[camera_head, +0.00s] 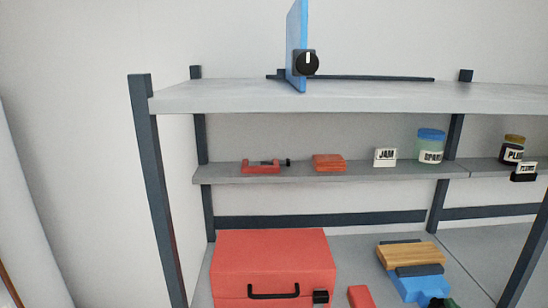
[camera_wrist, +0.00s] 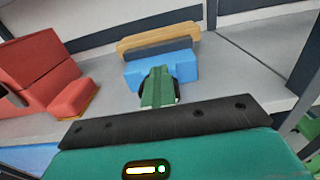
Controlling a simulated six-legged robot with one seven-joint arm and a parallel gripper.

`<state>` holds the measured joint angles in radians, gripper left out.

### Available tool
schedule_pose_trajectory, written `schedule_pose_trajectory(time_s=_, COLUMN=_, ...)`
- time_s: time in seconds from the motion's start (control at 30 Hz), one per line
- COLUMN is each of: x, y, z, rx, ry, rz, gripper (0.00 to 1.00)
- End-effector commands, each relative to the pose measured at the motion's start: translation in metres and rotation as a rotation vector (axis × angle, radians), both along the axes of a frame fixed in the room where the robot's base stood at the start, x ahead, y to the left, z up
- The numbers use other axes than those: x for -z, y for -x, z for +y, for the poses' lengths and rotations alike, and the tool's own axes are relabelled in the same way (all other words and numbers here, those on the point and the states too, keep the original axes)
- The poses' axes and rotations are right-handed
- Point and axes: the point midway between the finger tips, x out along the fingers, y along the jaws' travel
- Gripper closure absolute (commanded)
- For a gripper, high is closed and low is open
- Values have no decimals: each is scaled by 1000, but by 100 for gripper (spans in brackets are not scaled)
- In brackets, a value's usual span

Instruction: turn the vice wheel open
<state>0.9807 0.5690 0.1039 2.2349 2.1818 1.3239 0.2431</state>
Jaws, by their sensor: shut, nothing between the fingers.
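The vice (camera_head: 418,287) sits on the bench at lower right in the head view, with a blue body, a dark grey jaw block and a wooden block (camera_head: 411,254) behind it. It also shows in the wrist view (camera_wrist: 185,70), near the top middle. Its dark wheel (camera_wrist: 174,90) seems to be mostly hidden behind my green fingers. My gripper (camera_wrist: 159,72) is shut and empty, with its fingers in front of the vice at the wheel. I cannot tell whether they touch it.
A red toolbox (camera_head: 275,255) with a black handle stands left of the vice, and a small red block (camera_head: 361,297) lies between them. Dark posts (camera_head: 163,200) frame the rack.

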Motion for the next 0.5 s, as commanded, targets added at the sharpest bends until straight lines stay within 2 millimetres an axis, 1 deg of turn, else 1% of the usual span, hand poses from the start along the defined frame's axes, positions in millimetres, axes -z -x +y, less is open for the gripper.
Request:
schedule_pose_trajectory(time_s=0.03, x=1, y=0, z=3, rx=-3, ry=-2, rz=2, gripper=100)
schedule_pose_trajectory(time_s=0.5, x=0, y=0, z=16, rx=-4, ry=-2, rz=2, gripper=100)
